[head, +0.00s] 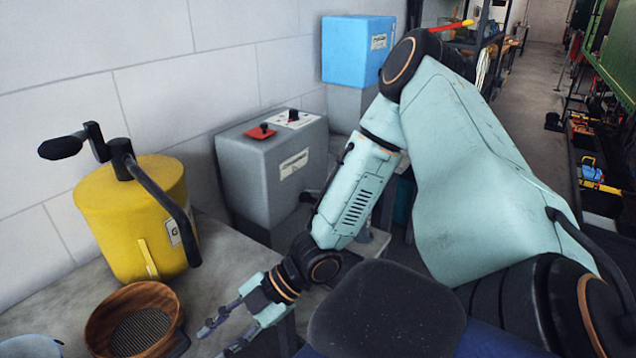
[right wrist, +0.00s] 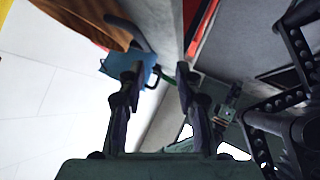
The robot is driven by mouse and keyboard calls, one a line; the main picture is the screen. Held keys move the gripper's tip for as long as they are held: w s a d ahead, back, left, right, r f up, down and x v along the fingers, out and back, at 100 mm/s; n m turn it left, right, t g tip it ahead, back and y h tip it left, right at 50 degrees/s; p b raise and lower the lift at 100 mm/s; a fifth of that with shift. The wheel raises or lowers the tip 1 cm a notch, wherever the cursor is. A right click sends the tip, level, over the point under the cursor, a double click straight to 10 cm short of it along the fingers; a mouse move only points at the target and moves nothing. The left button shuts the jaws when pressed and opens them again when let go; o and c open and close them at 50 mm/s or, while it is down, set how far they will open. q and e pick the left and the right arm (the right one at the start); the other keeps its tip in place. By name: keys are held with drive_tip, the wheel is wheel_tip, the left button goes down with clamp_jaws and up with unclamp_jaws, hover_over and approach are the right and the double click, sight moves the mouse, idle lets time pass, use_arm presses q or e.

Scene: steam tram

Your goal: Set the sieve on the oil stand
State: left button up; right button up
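The sieve (head: 112,318), a round wooden ring with a dark mesh bottom, sits on the grey bench at the lower left of the head view. A dark piece shows at its right edge. Part of its brown side (right wrist: 85,18) shows at the top of the right wrist view. My right gripper (head: 213,343) is just right of the sieve and apart from it. Its fingers are spread with nothing between them, also in the right wrist view (right wrist: 158,72). I cannot pick out an oil stand for certain. My left gripper is not in view for certain.
A yellow drum with a crank (head: 130,215) stands behind the sieve on the bench (head: 230,262). A light-blue object (head: 30,347) is cut off at the lower left.

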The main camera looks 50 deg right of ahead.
drive_tip(key=s+a+f+m+g+h, duration=0.3)
drive_tip(key=s+a+f+m+h, duration=0.1)
drive_tip(key=s+f+m, duration=0.7)
drive_tip(key=s+d+f+m+g+h, duration=0.2)
drive_tip(key=s+d+m+h, duration=0.3)
drive_tip(key=s, duration=0.5)
drive_tip(key=m, duration=0.2)
drive_tip(key=shift+d+f+m+h, duration=0.15)
drive_tip(key=shift+f+m+h, duration=0.1)
drive_tip(key=shift+m+h, duration=0.05)
drive_tip(key=shift+f, duration=0.1)
wheel_tip(320, 180, down, 6)
drive_tip(key=b, duration=0.6)
drive_tip(key=shift+f+b, duration=0.15)
drive_tip(key=shift+b, duration=0.15)
